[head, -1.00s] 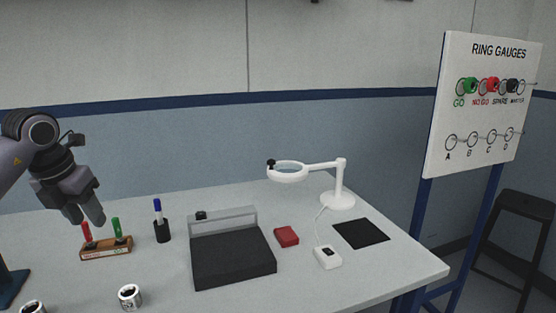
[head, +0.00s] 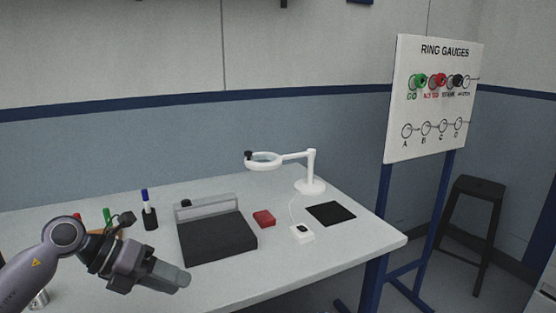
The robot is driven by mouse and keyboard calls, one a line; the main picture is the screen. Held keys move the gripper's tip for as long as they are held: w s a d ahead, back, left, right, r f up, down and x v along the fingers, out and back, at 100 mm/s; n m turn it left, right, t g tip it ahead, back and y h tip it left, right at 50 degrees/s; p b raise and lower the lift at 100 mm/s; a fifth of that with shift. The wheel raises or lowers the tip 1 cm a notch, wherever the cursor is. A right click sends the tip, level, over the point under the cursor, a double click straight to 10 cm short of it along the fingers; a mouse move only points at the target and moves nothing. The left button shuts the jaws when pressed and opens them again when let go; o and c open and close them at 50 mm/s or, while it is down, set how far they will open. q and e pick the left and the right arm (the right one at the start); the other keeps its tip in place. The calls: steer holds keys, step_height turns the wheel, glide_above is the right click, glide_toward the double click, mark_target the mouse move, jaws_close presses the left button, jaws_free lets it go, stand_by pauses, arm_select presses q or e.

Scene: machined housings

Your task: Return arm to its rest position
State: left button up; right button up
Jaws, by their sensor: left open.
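My left arm comes in from the left edge in the head view. Its gripper (head: 180,280) is open and empty, above the front part of the table, pointing right. It is left of and nearer than the dark grey surface plate (head: 215,240). It partly hides the small wooden stand with the red and green plug gauges (head: 106,216) behind it. My right gripper is not in view.
The table (head: 340,240) also holds a pen cup (head: 150,218), a red block (head: 264,219), a white box (head: 301,234), a black mat (head: 331,213) and a magnifier lamp (head: 311,170). A ring gauge board (head: 433,104) and stool (head: 476,200) stand right.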

arm_select(q)
steer(key=s+d+f+n+t+h, duration=0.2)
steer(key=s+d+n+t+h, duration=0.2)
steer(key=d+n+t+h, duration=0.45)
steer(key=s+a+f+n+t+y, duration=0.25)
steer(key=f+n+y, duration=0.3)
steer(key=n, duration=0.35)
steer(key=s+a+f+n+t+y, duration=0.1)
steer(key=a+f+n+t+y, duration=0.15)
steer(key=f+n+y, duration=0.55)
steer(key=s+f+n+g+y, duration=0.2)
steer(key=s+f+n+g, duration=0.4)
steer(key=s+f+n, duration=0.4)
steer(key=s, duration=0.3)
steer(key=shift+s+a+f+y, duration=0.15)
steer(key=shift+a+f+y, duration=0.15)
steer(key=shift+a+f, duration=0.1)
